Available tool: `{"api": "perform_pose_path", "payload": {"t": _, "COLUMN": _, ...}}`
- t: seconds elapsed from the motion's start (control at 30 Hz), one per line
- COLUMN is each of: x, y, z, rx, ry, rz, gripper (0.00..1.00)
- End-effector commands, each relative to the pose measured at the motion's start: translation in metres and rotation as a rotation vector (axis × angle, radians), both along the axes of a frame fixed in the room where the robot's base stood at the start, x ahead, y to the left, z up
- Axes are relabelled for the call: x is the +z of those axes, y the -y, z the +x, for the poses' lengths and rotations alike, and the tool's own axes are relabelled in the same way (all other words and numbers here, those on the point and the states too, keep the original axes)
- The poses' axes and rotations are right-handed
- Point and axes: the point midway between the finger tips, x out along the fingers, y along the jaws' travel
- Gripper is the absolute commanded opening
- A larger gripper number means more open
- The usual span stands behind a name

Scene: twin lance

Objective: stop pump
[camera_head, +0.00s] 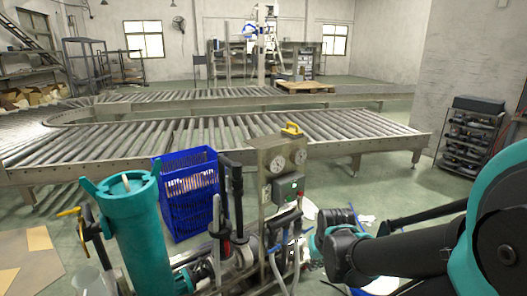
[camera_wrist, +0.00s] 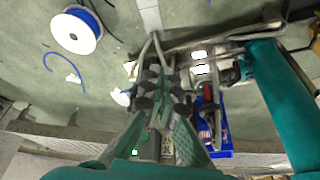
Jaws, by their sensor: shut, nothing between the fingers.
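The pump unit (camera_head: 240,255) stands on the floor in front of me, with pipes and hoses around it. Its upright grey panel (camera_head: 265,165) carries two round gauges and a yellow part on top. A dark control box (camera_head: 288,188) with a green face is fixed to this panel, facing right; its small buttons are hard to make out. My gripper (camera_wrist: 160,118) is shut and empty in the wrist view, above the pump's pipework.
A teal cylinder (camera_head: 138,225) stands at the left of the pump. A blue crate (camera_head: 187,190) stands behind it. A roller conveyor (camera_head: 220,130) crosses the back. A spool of blue cable (camera_wrist: 75,30) lies on the floor. A shelf rack (camera_head: 470,137) stands at right.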

Motion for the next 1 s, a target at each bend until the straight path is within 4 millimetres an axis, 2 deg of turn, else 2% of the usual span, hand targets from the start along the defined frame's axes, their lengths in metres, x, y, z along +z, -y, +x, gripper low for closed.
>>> {"api": "perform_pose_path", "payload": {"t": 0.17, "x": 0.009, "y": -0.002, "z": 0.025, "rx": -0.132, "ry": 0.001, "rz": 0.085, "gripper": 0.0}}
{"api": "perform_pose_path", "payload": {"t": 0.57, "x": 0.032, "y": 0.005, "z": 0.139, "rx": -0.75, "ry": -0.03, "rz": 0.489, "gripper": 0.0}}
{"api": "perform_pose_path", "payload": {"t": 0.77, "x": 0.035, "y": 0.02, "z": 0.2, "rx": -1.063, "ry": -0.073, "rz": 0.7, "gripper": 0.0}}
{"api": "perform_pose_path", "payload": {"t": 1.0, "x": 0.03, "y": 0.048, "z": 0.27, "rx": -1.431, "ry": -0.15, "rz": 0.954, "gripper": 0.0}}
